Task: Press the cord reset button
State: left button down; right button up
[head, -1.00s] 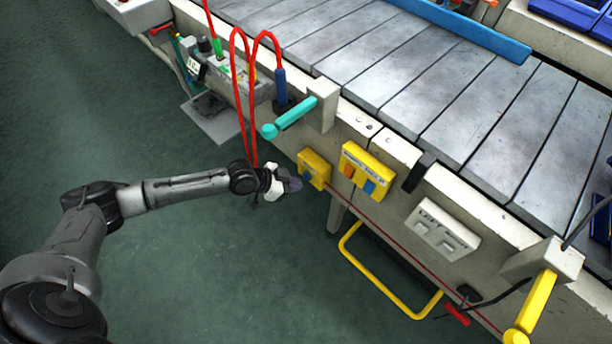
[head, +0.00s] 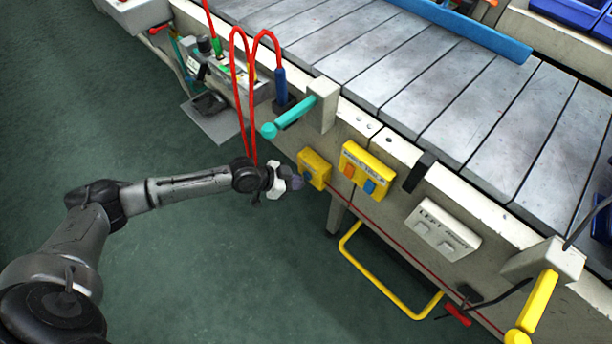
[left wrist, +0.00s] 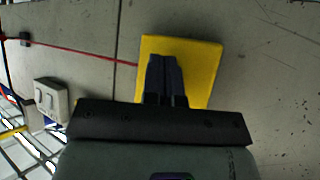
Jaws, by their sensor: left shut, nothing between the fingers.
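A small yellow box (head: 316,166) is fixed to the side of the conveyor frame, with a thin red cord (head: 395,248) running from it to the lower right. Its button is not clearly visible. My left gripper (head: 297,182) is shut and empty, its tips close in front of the box's left side. In the left wrist view the shut fingers (left wrist: 165,64) cover the middle of the yellow box (left wrist: 205,58), hiding that part of its face. I cannot tell whether they touch it. My right gripper is not in view.
A wider yellow box with orange and blue buttons (head: 366,170) sits just right. A teal handle (head: 292,115) juts out above, and red hoses (head: 253,110) hang behind my left wrist. A yellow rail (head: 385,290) sticks out below. The green floor (head: 210,285) is clear.

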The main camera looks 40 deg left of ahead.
pick_arm(q)
jog(key=shift+w, duration=0.2)
dwell(0.4)
jog(key=shift+w+d, duration=0.1)
jog(key=shift+w, duration=0.15)
jog(key=shift+s, duration=0.1)
dwell(0.5)
jog(key=shift+s+a+p, duration=0.2)
jog(key=shift+s+p, duration=0.2)
jog(key=shift+s, duration=0.35)
jog(key=s+p, duration=0.2)
jog(key=s, duration=0.1)
jog(key=s+p, duration=0.1)
jog(key=s, duration=0.1)
jog(key=shift+a, duration=0.4)
